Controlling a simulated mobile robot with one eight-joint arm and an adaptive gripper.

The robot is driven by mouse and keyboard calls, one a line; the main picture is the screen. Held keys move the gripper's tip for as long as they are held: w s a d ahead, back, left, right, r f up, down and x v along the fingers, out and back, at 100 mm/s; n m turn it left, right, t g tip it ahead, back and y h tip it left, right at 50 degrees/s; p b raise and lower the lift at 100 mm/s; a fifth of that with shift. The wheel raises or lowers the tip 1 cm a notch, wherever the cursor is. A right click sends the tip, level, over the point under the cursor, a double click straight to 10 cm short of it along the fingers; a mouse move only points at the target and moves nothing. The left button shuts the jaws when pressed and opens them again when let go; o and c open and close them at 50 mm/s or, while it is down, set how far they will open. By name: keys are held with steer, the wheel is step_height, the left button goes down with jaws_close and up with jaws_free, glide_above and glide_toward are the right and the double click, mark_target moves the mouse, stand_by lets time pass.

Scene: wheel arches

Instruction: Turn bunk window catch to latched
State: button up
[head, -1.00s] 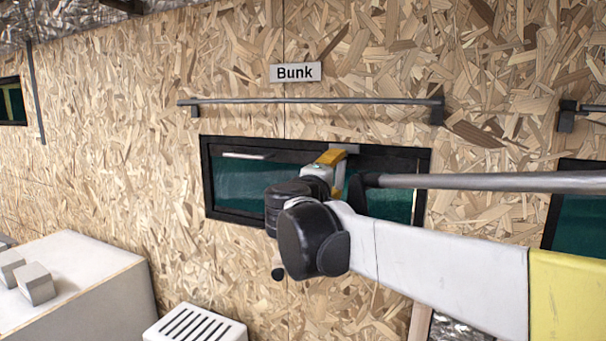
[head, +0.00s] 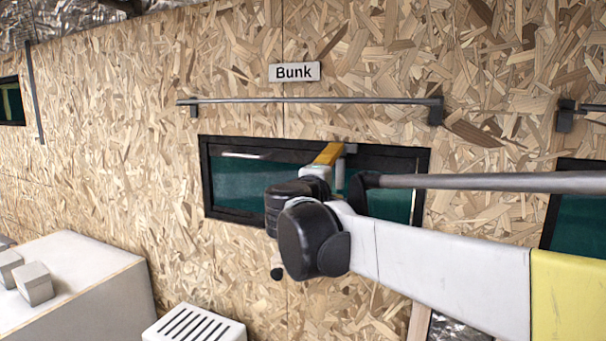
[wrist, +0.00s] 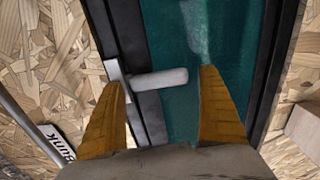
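The bunk window (head: 237,180) is a dark-framed teal pane under the "Bunk" sign (head: 294,72). Its catch is a light grey lever (wrist: 158,79) on a small plate (wrist: 115,75) at the top frame. In the wrist view the lever reaches from the frame over the glass. In the head view the lever (head: 340,172) appears to hang down, partly hidden by my arm. My gripper (wrist: 163,80) is open, its orange fingers spread along the lever's length with the lever between their tips. I cannot tell whether either finger touches it. One finger shows in the head view (head: 328,154).
A grey rail (head: 315,101) runs along the wall above the window. A white counter (head: 75,280) with blocks and a slotted white box (head: 193,325) stand lower left. Another window (head: 572,220) is at the right.

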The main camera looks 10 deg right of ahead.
steer(key=shift+s, duration=0.1)
steer(key=v, duration=1.2)
